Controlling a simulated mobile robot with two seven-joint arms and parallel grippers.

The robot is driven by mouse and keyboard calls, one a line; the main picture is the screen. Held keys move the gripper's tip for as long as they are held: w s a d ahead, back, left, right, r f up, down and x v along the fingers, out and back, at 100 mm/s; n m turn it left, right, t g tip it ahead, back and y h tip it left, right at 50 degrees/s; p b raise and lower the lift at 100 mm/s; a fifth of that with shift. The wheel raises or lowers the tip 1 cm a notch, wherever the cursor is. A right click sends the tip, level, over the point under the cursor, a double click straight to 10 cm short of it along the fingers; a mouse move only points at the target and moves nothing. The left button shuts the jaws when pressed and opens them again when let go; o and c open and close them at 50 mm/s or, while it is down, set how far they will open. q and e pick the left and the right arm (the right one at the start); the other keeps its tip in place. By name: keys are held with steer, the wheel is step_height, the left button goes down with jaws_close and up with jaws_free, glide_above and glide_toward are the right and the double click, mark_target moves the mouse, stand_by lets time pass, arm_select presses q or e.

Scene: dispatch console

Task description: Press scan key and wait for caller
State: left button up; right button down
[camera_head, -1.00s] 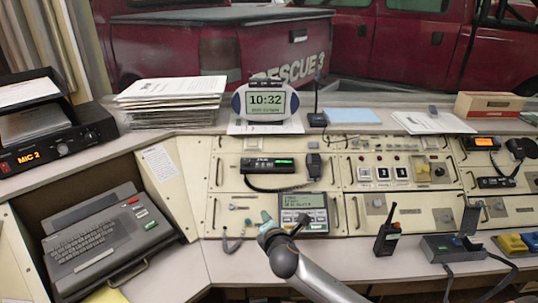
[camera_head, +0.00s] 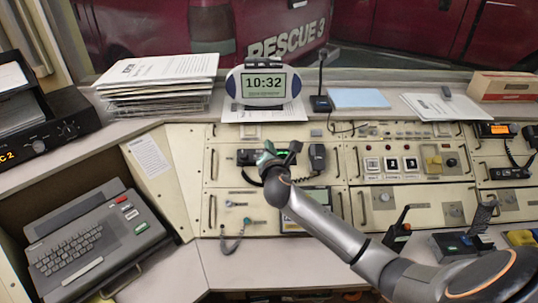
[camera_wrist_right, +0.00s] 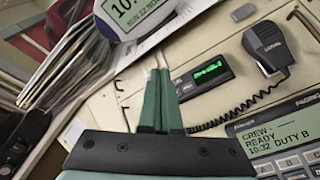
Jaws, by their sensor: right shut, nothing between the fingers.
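My right gripper (camera_head: 268,150) has green fingers, which are together and empty. In the head view it is in front of the black radio (camera_head: 244,157) on the upper panel and hides much of it. In the right wrist view the fingers (camera_wrist_right: 158,78) point to the left end of the radio (camera_wrist_right: 203,80), which has a lit green display. Contact cannot be told, and no key marked scan can be read. The radio's hand microphone (camera_head: 317,157) hangs to its right on a coiled cord. My left gripper is not in view.
A display unit (camera_wrist_right: 285,140) reads "CREW - READY 10:32 DUTY B"; my arm partly covers it in the head view. A clock (camera_head: 264,84) and paper stack (camera_head: 155,85) stand behind.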

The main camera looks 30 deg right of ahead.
steer(key=shift+w+d+f+b, duration=0.4)
steer(key=shift+w+f+b, duration=0.3)
steer(key=shift+f+b, duration=0.45)
steer(key=shift+w+d+f+b, duration=0.45)
steer(key=shift+w+f+b, duration=0.3)
steer(key=shift+f, duration=0.55)
steer(key=shift+w+d+f+b, duration=0.4)
steer(key=shift+w+f+b, duration=0.2)
steer(key=shift+f+b, duration=0.6)
steer(key=shift+f, duration=0.1)
steer(key=shift+w+d+f, duration=0.1)
steer(key=shift+w+f, duration=0.1)
steer(key=shift+f, duration=0.1)
steer(key=shift+w+d+f+b, duration=0.1)
steer(key=shift+w+f+b, duration=0.05)
steer(key=shift+f+b, duration=0.2)
steer(key=shift+r, duration=0.1)
steer(key=shift+s+a+r+p, duration=0.3)
steer(key=shift+r+p, duration=0.25)
steer(key=shift+p, duration=0.45)
